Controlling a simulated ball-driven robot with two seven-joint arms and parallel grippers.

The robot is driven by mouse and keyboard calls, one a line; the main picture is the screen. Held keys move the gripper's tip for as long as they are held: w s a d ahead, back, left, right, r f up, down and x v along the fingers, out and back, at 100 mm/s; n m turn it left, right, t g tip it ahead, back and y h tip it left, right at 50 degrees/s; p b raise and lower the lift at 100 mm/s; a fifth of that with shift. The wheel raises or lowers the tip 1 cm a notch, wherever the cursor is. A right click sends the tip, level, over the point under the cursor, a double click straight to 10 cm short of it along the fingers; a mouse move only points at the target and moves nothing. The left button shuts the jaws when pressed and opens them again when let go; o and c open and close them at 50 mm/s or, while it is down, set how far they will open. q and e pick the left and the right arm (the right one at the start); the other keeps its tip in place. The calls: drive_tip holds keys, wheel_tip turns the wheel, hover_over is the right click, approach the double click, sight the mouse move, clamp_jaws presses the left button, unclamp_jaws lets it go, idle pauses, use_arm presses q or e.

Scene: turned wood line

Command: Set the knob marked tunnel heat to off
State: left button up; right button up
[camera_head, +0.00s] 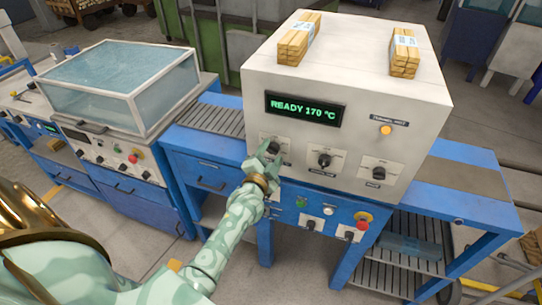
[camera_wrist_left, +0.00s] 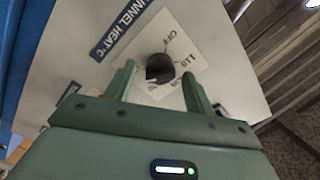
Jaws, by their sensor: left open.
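The tunnel heat knob (camera_wrist_left: 158,66) is a dark round knob on a pale plate on the white housing. In the left wrist view the label "TUNNEL HEAT °C" (camera_wrist_left: 118,27) is beside it, and "OFF" and numbers are printed around it. I cannot tell which mark the knob points at. My left gripper (camera_head: 268,158) is at the leftmost knob (camera_head: 273,147) in the head view. Its jaws are open, with one finger on each side of the knob in the left wrist view; contact is not clear. My right gripper is not in view.
The white tunnel housing (camera_head: 350,75) has a display (camera_head: 303,109) reading "READY 170 °C". A middle knob (camera_head: 324,160) and a right knob (camera_head: 378,173) sit beside the gripper. Below are a red button (camera_head: 363,225) and switches. Wood bundles (camera_head: 299,39) lie on top.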

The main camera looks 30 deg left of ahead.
use_arm(q)
drive_tip(key=c, duration=1)
